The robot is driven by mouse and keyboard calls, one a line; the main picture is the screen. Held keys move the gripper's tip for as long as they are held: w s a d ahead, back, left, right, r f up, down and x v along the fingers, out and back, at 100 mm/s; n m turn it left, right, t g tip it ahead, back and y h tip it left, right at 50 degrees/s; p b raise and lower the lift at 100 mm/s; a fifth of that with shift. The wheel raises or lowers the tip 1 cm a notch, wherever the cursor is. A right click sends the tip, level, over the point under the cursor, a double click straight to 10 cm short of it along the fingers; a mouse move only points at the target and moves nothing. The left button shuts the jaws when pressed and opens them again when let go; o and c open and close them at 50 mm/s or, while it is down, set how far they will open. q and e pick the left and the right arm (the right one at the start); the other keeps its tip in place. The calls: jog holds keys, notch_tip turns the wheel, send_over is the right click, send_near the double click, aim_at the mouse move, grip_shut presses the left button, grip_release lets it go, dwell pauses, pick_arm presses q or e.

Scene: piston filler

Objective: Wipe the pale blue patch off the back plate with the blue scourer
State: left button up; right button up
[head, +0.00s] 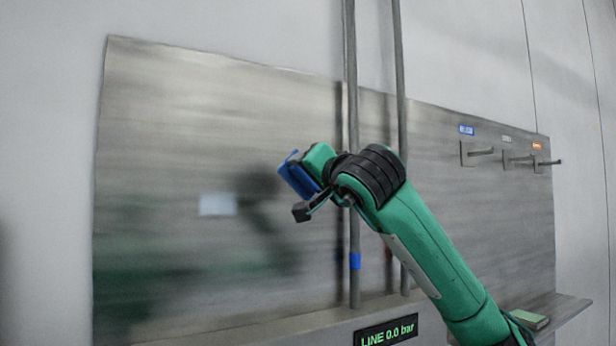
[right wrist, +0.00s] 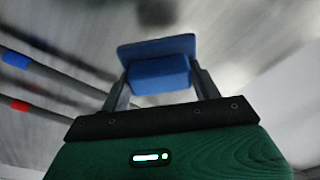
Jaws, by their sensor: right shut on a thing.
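The pale blue patch (head: 217,204) is on the left part of the grey metal back plate (head: 220,110). My right gripper (head: 303,172) is in front of the plate, to the right of the patch and a little above it. It is shut on the blue scourer (head: 297,179). In the right wrist view the scourer (right wrist: 158,66) sits between the two fingers, with its wide flat face pointing away from the gripper. I cannot tell whether the scourer touches the plate. The left gripper does not show.
Two vertical pipes (head: 353,120) run in front of the plate, close behind my right arm. Pegs with coloured labels (head: 482,152) stick out at the right.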

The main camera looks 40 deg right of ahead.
jog(key=shift+w, duration=0.15)
jog(key=w+a+f+b, duration=0.1)
jog(key=w+a+f, duration=0.2)
jog(key=a, duration=0.6)
jog(key=w+a+f+b, duration=0.2)
jog(key=a+f, duration=0.1)
jog(key=a, duration=0.6)
jog(key=x, duration=0.2)
jog(key=p+x, duration=0.1)
jog(key=x, duration=0.1)
jog(key=p+x, duration=0.1)
jog(key=x, duration=0.1)
jog(key=shift+w+f, duration=0.3)
jog(key=shift+f, duration=0.05)
jog(key=shift+x, duration=0.95)
jog(key=shift+f, duration=0.15)
